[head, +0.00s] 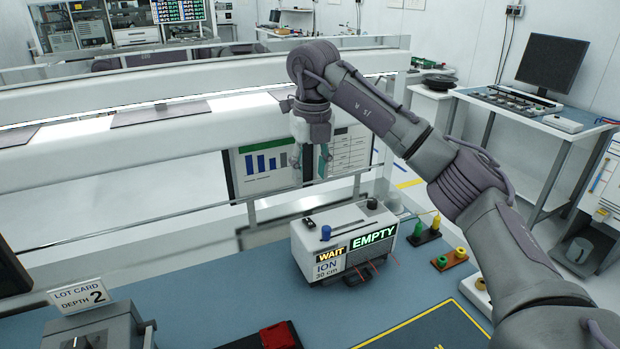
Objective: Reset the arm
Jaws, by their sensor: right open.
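My right arm comes in from the lower right and reaches up over the bench. Its gripper (311,158) points down, with its fingers apart and nothing seen between them. The gripper hangs in the air in front of a panel of charts (262,160), above and behind a white ionizer box (350,238). The box shows the signs WAIT, EMPTY and ION 30 cm. My left gripper is not in view.
A blue bench mat (200,290) covers the front. On it are a LOT CARD DEPTH 2 sign (80,296) on a grey device, a red-and-black item (278,337) and small blocks with coloured knobs (449,259). A white rail (150,130) runs behind. A monitor (555,62) stands right.

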